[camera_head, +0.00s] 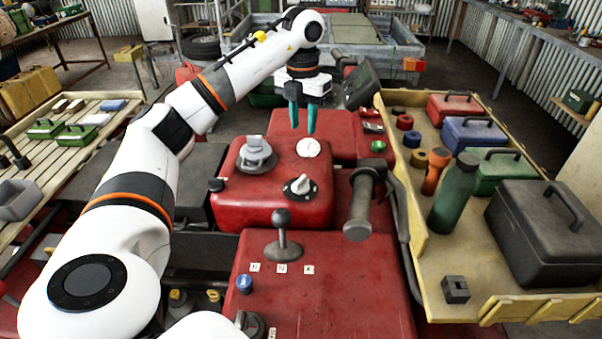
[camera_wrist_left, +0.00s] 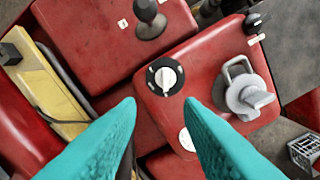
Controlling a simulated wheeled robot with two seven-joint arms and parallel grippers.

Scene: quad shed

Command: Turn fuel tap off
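The fuel tap is a white knob on a round black plate (camera_head: 300,187), set on the red tank (camera_head: 250,207). In the left wrist view the tap (camera_wrist_left: 166,77) shows just beyond and between my fingertips, with its pointer along the plate. My left gripper (camera_head: 302,131) points down above the far side of the tank, its two teal fingers apart and empty. The fingers (camera_wrist_left: 160,103) also show apart in the left wrist view. They look clear of the tap. My right gripper is in neither view.
A grey filler cap (camera_head: 257,155) and a white round gauge (camera_head: 309,147) share the tank top. A gear lever (camera_head: 282,235) stands nearer, and a dark handlebar grip (camera_head: 360,205) rises at right. A yellow tray (camera_head: 466,285) holds toolboxes and a green bottle (camera_head: 455,195).

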